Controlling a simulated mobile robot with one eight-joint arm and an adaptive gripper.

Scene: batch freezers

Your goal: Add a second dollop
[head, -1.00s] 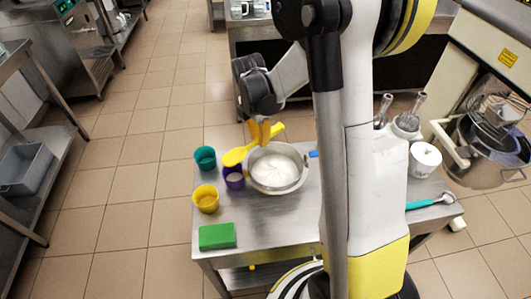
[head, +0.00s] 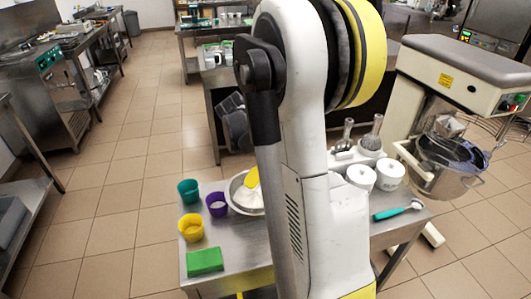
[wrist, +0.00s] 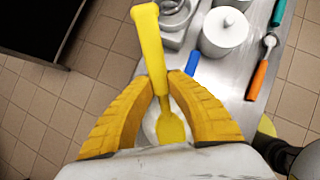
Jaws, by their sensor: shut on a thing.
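My gripper (wrist: 160,88) has its orange fingers closed around a yellow spoon (wrist: 152,45), whose handle points away and whose scoop end lies nearer the palm in the wrist view. In the head view part of the spoon (head: 252,176) shows over the metal bowl (head: 234,202), which holds a white mass. My arm hides the bowl's right side and my fingers there. A purple cup (head: 217,205) with pale contents stands just left of the bowl. A teal cup (head: 189,191) and a yellow cup (head: 192,229) stand further left.
A green block (head: 205,261) lies at the table's front left. White lidded pots (head: 361,178) and a teal-handled tool (head: 398,211) are on the right. A mixer (head: 455,90) stands beyond the table. A blue handle (wrist: 192,63) and an orange-handled tool (wrist: 257,80) show in the wrist view.

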